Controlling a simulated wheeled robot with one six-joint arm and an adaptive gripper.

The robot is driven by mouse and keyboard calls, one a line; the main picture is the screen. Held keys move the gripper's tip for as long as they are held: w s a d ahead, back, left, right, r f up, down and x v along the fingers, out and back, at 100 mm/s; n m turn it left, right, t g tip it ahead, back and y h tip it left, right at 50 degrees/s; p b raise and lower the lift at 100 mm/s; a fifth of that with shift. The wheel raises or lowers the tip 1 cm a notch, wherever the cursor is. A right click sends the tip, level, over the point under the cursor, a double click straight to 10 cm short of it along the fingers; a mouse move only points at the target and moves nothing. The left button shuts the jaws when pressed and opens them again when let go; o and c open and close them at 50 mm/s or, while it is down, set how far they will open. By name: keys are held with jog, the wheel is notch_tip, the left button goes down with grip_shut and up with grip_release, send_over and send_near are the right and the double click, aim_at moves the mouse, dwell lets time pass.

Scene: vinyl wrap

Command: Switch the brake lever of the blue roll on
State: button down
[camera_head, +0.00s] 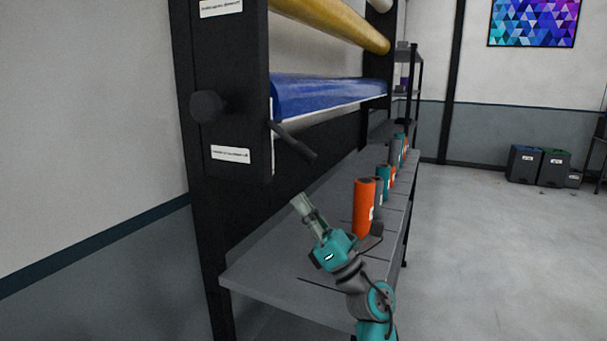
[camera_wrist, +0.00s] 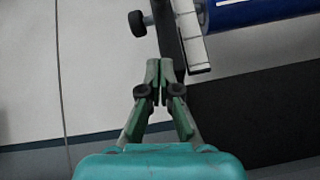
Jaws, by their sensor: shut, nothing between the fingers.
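The blue roll (camera_head: 325,94) lies across the rack below a yellow roll. Its left end also shows at the top right of the wrist view (camera_wrist: 255,10). A dark brake lever (camera_head: 294,141) sticks out at the roll's left end and slopes down to the right. My gripper (camera_head: 299,200) is shut and empty, below the lever and apart from it, over the shelf. In the wrist view my gripper (camera_wrist: 159,65) points at the rack's end post, with its fingertips together. I cannot clearly make out the lever in the wrist view.
A black round knob (camera_head: 207,106) sits on the rack's end post (camera_head: 225,125); it also shows in the wrist view (camera_wrist: 138,23). The yellow roll (camera_head: 335,22) is above. Orange and teal cylinders, including an orange one (camera_head: 364,207), stand on the grey shelf (camera_head: 270,270) beside my arm.

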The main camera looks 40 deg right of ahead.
aim_at(293, 143)
notch_tip(293, 143, up, 6)
jog(key=shift+w+d+r, duration=0.15)
jog(key=shift+w+d, duration=0.2)
jog(key=shift+w, duration=0.05)
jog(key=shift+s+d+r, duration=0.1)
dwell(0.4)
